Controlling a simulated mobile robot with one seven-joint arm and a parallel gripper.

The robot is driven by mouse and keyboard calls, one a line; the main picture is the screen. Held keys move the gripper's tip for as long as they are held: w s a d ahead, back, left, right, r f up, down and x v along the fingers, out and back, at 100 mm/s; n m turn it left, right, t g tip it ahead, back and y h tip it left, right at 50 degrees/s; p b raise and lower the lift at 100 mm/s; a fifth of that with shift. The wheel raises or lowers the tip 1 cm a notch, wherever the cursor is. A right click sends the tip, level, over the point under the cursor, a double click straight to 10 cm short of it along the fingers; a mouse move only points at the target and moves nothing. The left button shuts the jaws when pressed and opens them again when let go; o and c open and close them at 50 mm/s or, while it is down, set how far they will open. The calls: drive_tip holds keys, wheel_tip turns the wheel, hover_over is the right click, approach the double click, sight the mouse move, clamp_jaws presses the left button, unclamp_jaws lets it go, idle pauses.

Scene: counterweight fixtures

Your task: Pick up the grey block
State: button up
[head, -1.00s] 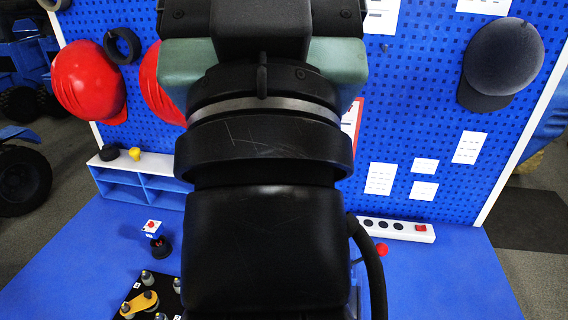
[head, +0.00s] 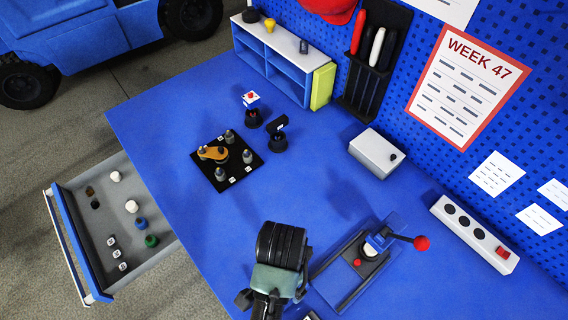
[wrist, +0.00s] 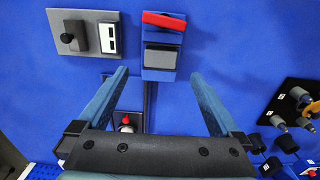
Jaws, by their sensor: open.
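The grey block (wrist: 160,58) shows in the wrist view as a dark grey block on a blue fixture (wrist: 150,75), next to a red bar (wrist: 164,21). It lies just beyond my fingertips, roughly centred between them in the picture. My gripper (wrist: 160,76) is open, with nothing between its two blue fingers. In the head view my gripper (head: 262,302) is at the bottom edge, over the front part of the blue table. I cannot make out the grey block in the head view; it is hidden or out of frame.
A grey plate with a black knob (wrist: 85,32) lies left of the block's fixture. In the head view a lever fixture with a red ball (head: 421,243) stands right of my gripper. A peg board (head: 226,160), a grey box (head: 378,152) and an open drawer (head: 160,262) also show.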

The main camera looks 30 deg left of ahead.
drive_tip(key=f, duration=1)
drive_tip(key=shift+w+f, duration=0.15)
drive_tip(key=shift+w, duration=0.2)
drive_tip(key=c, duration=1.4)
